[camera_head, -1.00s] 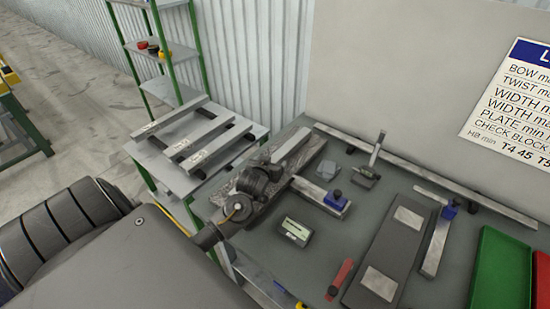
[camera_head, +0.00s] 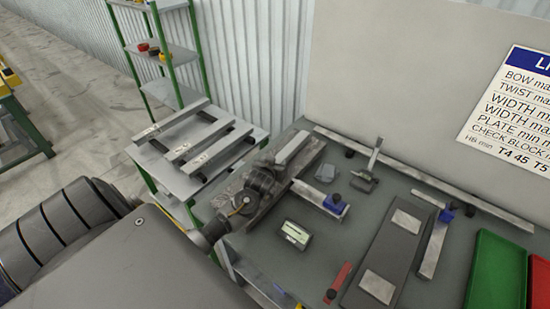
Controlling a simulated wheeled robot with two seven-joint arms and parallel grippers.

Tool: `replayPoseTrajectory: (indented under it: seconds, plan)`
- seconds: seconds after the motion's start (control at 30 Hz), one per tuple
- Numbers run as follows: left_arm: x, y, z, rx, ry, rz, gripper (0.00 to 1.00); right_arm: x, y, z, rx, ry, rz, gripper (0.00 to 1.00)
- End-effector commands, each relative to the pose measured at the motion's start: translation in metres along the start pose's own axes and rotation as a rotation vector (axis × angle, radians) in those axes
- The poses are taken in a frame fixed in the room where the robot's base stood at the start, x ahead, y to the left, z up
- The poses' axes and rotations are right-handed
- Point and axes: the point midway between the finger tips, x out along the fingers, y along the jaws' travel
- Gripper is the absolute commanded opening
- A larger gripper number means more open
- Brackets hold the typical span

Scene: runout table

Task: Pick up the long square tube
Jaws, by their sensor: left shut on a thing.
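A light grey square tube (camera_head: 293,147) lies lengthwise over a dark slab (camera_head: 313,151) at the back left of the grey table. Its far end shows beyond my left gripper; its near part is hidden behind the gripper and wrist. My left gripper (camera_head: 267,180) comes in from the left and is shut on the tube. The fingertips are small and partly hidden, and I cannot tell whether the tube is clear of the slab. My right gripper is not in view.
Several pale bars (camera_head: 192,142) lie on a side stand at left. A blue-ended square (camera_head: 333,203), a small gauge box (camera_head: 296,235), a dark plate (camera_head: 390,260) and a green tray (camera_head: 497,270) occupy the table. A long rail (camera_head: 400,166) runs along the back.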

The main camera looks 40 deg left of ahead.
Motion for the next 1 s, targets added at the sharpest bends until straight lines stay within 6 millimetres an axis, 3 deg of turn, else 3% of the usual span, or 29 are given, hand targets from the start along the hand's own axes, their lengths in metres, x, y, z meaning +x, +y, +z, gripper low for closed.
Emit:
replayPoseTrajectory:
  seconds: [0.03,0.2,0.8,1.0]
  plan:
    - [0.0,0.0,0.002,-0.002,-0.005,-0.001,0.23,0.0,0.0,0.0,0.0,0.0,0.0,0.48]
    - [0.0,-0.001,0.004,-0.002,-0.007,-0.002,0.0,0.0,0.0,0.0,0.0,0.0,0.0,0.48]
    - [0.0,-0.001,0.005,-0.004,-0.012,-0.004,0.0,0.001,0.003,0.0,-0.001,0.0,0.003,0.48]
    - [-0.01,-0.001,-0.017,-0.005,-0.005,-0.002,0.0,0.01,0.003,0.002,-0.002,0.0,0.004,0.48]
